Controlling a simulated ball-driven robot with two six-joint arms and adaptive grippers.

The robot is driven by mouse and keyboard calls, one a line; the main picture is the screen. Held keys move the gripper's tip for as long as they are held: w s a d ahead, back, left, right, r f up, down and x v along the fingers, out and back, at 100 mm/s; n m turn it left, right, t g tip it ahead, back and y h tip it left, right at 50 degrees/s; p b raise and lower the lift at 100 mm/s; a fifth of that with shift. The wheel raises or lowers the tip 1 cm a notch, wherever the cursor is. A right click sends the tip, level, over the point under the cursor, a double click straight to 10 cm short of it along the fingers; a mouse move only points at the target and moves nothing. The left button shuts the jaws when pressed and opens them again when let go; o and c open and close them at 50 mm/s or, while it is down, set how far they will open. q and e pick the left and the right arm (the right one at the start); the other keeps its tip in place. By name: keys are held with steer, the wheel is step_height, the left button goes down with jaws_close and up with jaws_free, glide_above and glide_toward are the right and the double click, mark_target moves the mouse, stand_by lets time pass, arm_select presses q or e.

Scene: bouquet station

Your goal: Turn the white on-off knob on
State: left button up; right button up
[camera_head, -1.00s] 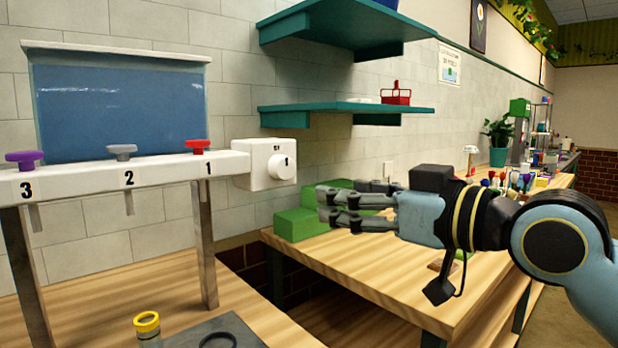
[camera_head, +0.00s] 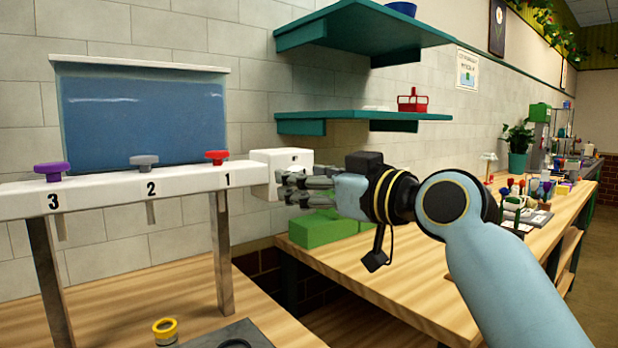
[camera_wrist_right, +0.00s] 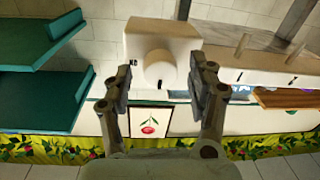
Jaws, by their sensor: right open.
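The white box (camera_head: 268,158) with the white on-off knob (camera_wrist_right: 158,70) is fixed at the right end of the white rail. In the head view my fingers hide the knob. In the right wrist view the round knob shows between my two fingers, with a gap on each side; a dark mark shows on its face. My right gripper (camera_head: 284,188) is open and empty, pointing left at the knob face. I cannot tell whether the fingertips reach past the knob's front. My left gripper is not in view.
Teal shelves (camera_head: 360,117) hang above my right arm. Green blocks (camera_head: 325,228) lie on the wooden table (camera_head: 390,275) below the gripper.

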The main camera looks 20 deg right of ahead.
steer(key=c, duration=1.1)
steer(key=shift+c, duration=0.2)
steer(key=shift+f+m+t+h+p, duration=0.1)
steer(key=shift+m+t+h+p, duration=0.2)
steer(key=shift+m+p, duration=3.35)
steer(key=shift+f+m+t+h+p, duration=0.2)
steer(key=shift+m+p, duration=1.3)
steer(key=shift+m, duration=4.25)
steer(key=shift+r, duration=0.1)
